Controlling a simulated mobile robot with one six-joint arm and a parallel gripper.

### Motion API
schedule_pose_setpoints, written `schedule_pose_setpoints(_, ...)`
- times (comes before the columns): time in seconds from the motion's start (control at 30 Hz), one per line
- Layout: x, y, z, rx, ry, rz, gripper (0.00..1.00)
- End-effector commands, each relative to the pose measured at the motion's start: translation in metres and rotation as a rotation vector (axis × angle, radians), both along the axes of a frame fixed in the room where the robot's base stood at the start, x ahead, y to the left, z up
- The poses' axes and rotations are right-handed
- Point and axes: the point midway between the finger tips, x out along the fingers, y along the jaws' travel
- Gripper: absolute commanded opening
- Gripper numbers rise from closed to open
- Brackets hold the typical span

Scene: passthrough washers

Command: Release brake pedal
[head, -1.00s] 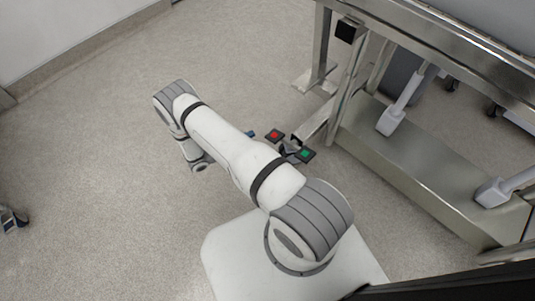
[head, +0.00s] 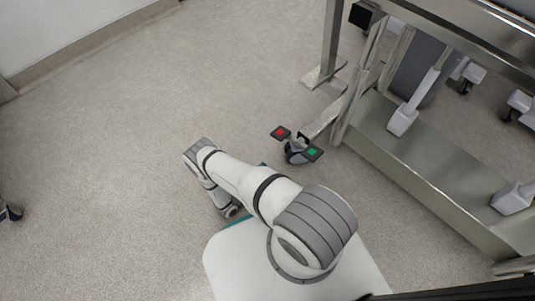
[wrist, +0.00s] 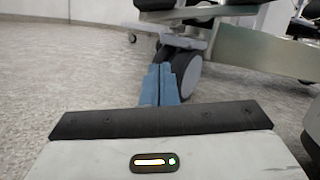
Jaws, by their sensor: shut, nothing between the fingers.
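A caster wheel (head: 296,156) under the metal frame has a red pedal (head: 281,132) on one side and a green pedal (head: 313,152) on the other. In the wrist view the dark wheel (wrist: 188,72) stands just beyond my gripper (wrist: 160,84), with grey pedal parts (wrist: 172,16) above it. My gripper's blue fingers are together and hold nothing. The fingertips overlap the wheel in that view; I cannot tell whether they touch it. In the head view my arm hides most of the gripper. The pedal colours do not show in the wrist view.
The metal frame's low steel beam (head: 430,180) runs along the right, with more casters behind it. A frame leg (head: 330,45) stands beyond the pedals. The grey floor (head: 100,150) to the left is clear. Another wheel shows at the far left edge.

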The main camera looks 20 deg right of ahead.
Motion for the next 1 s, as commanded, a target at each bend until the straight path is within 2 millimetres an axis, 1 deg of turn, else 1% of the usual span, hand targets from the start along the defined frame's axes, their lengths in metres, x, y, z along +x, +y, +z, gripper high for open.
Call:
schedule_pose_setpoints(0.17,0.008,-0.021,0.004,0.001,-0.001,-0.005,0.0)
schedule_pose_setpoints(0.57,0.038,-0.09,0.022,0.001,-0.002,-0.006,0.0)
schedule_pose_setpoints(0.6,0.04,-0.085,0.03,0.001,-0.002,0.0,0.0)
schedule_pose_setpoints(0.7,0.043,-0.084,0.043,0.0,-0.001,0.0,0.0)
schedule_pose_setpoints(0.83,0.045,-0.082,0.054,0.0,-0.001,0.0,0.0)
schedule_pose_setpoints(1.0,0.046,-0.082,0.061,0.0,-0.001,0.0,0.0)
